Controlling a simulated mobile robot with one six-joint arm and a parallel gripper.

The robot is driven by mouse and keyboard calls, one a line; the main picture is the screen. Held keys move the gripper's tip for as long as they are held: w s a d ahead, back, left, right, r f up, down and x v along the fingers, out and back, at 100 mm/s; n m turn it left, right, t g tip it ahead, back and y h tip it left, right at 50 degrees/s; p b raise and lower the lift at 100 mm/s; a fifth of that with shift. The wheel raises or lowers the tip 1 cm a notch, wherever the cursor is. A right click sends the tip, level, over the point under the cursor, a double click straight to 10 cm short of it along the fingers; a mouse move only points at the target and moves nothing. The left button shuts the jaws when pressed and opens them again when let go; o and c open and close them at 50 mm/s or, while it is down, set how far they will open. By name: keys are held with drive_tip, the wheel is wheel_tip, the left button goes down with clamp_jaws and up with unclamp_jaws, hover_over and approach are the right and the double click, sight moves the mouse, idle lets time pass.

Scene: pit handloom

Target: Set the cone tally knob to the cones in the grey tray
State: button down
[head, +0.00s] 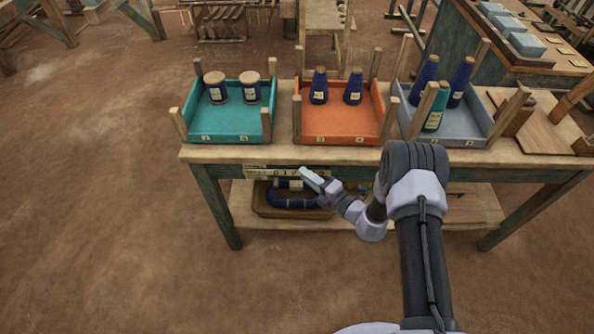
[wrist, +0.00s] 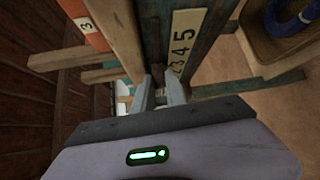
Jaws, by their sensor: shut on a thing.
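The grey tray (head: 467,131) stands at the right of the bench. It holds two blue cones (head: 424,81) (head: 460,82) and one green cone (head: 435,107). The pale number strip (head: 258,172) is on the bench's front edge, partly hidden by my gripper (head: 308,178). In the wrist view the strip (wrist: 187,35) shows digits up to 5, the lower ones near my fingertips. My gripper (wrist: 160,92) is shut on the small dark cone tally knob (wrist: 157,72), which is mostly hidden between the fingers. I cannot tell which digit the knob stands at.
A teal tray (head: 232,138) with two capped spools and an orange tray (head: 340,136) with two blue cones stand left of the grey tray. A wooden tray (head: 275,212) with a blue coil sits on the lower shelf. The floor at left is clear.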

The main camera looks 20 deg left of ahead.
drive_tip(key=c, duration=1.3)
unclamp_jaws()
drive_tip(key=shift+s, duration=0.1)
drive_tip(key=shift+c, duration=0.2)
drive_tip(key=p+v, duration=0.5)
drive_tip(key=v, duration=1.2)
drive_tip(key=shift+d, duration=0.2)
